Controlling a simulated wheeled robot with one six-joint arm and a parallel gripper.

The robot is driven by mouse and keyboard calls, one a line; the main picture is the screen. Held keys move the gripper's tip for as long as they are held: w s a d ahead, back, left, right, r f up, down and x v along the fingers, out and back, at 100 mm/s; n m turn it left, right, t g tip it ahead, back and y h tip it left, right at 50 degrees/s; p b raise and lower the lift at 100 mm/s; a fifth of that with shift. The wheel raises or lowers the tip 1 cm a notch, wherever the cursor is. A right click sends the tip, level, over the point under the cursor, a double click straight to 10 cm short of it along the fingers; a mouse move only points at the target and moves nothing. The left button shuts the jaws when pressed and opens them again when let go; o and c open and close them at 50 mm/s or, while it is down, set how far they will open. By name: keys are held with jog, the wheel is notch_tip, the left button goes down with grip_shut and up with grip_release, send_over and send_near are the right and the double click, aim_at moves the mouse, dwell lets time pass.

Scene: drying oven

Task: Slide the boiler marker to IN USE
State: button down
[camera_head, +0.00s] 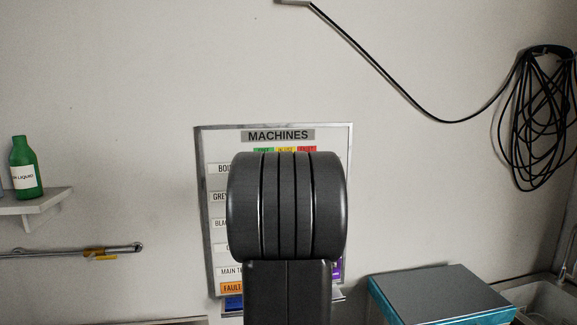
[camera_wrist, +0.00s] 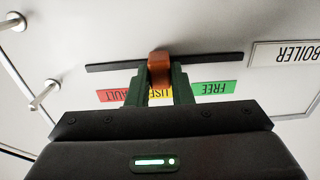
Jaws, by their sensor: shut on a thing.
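In the wrist view, which is upside down, the orange-brown boiler marker (camera_wrist: 159,64) sits on a thin dark rail (camera_wrist: 215,59). My gripper (camera_wrist: 161,78) is shut on it, one dark green finger on each side. The marker is in line with the yellow label (camera_wrist: 160,94), of which "USE" shows between the fingers. The green FREE label (camera_wrist: 214,87) is to the right and the red FAULT label (camera_wrist: 112,96) to the left, partly hidden. The BOILER plate (camera_wrist: 288,54) is at the right edge. The head view hides marker and gripper behind my arm.
In the head view the MACHINES board (camera_head: 278,135) hangs on the wall, its middle covered by my arm. A shelf (camera_head: 40,203) with a green bottle (camera_head: 25,168) is left. A coiled black cable (camera_head: 545,120) hangs right, above a grey-topped box (camera_head: 440,293). The wrist view shows metal pegs (camera_wrist: 42,95) left.

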jog(key=shift+a, duration=0.3)
jog(key=c, duration=1.3)
grip_release()
jog(key=shift+d, duration=0.1)
jog(key=shift+s, duration=0.15)
jog(key=s+d, duration=0.1)
jog(key=s, duration=0.8)
jog(key=s+d+b, duration=0.1)
jog(key=s, duration=0.3)
jog(key=shift+s+d, duration=0.2)
jog(key=shift+d, duration=0.15)
jog(key=w+a, duration=0.1)
jog(key=w, duration=0.3)
jog(key=w+a, duration=0.1)
jog(key=w, duration=0.4)
jog(key=w+a+p, duration=0.1)
jog(key=w, duration=0.3)
jog(key=shift+w, duration=0.25)
